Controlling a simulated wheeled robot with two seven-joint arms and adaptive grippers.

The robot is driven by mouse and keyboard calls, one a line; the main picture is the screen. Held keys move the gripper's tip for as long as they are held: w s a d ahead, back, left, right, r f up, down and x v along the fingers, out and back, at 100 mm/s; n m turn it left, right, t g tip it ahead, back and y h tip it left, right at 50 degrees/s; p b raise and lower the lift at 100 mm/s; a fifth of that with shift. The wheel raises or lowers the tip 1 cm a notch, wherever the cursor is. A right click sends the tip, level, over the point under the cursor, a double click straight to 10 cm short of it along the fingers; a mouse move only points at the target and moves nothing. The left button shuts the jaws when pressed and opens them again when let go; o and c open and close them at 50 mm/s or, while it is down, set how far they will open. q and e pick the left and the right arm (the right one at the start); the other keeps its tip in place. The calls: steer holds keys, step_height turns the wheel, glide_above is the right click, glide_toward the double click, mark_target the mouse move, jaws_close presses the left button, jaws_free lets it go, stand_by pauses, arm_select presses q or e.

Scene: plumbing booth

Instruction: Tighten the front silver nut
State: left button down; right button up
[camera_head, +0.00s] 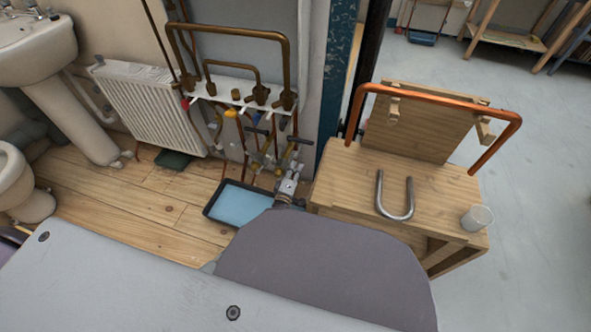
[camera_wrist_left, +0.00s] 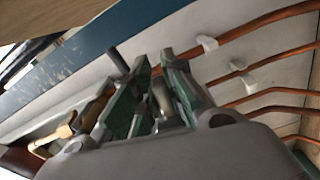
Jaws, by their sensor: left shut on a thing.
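My left gripper (camera_head: 290,184) is low by the pipework, near the floor, with its arm hidden behind my grey body parts. In the left wrist view the green-padded fingers (camera_wrist_left: 155,88) are closed around a small grey metal piece (camera_wrist_left: 162,98), which appears to be the front silver nut. The fingers and shadow hide most of it, so its thread and seating cannot be seen. A dark T-shaped valve handle (camera_head: 300,140) stands just above the gripper in the head view. My right gripper is not in view.
A black tray with a blue inside (camera_head: 238,205) lies on the floor left of the gripper. Copper pipes (camera_wrist_left: 265,98) run beside the gripper.

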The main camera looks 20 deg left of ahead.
arm_select(q)
steer(key=f+m, duration=0.1)
steer(key=m, duration=0.1)
steer(key=a+f+m, duration=0.1)
steer(key=m, duration=0.2)
steer(key=shift+f, duration=0.15)
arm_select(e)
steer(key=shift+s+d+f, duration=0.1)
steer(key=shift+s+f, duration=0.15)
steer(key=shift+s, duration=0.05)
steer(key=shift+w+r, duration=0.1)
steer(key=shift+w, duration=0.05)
arm_select(q)
steer(key=c, duration=1.5)
jaws_free()
steer(key=shift+o, duration=0.2)
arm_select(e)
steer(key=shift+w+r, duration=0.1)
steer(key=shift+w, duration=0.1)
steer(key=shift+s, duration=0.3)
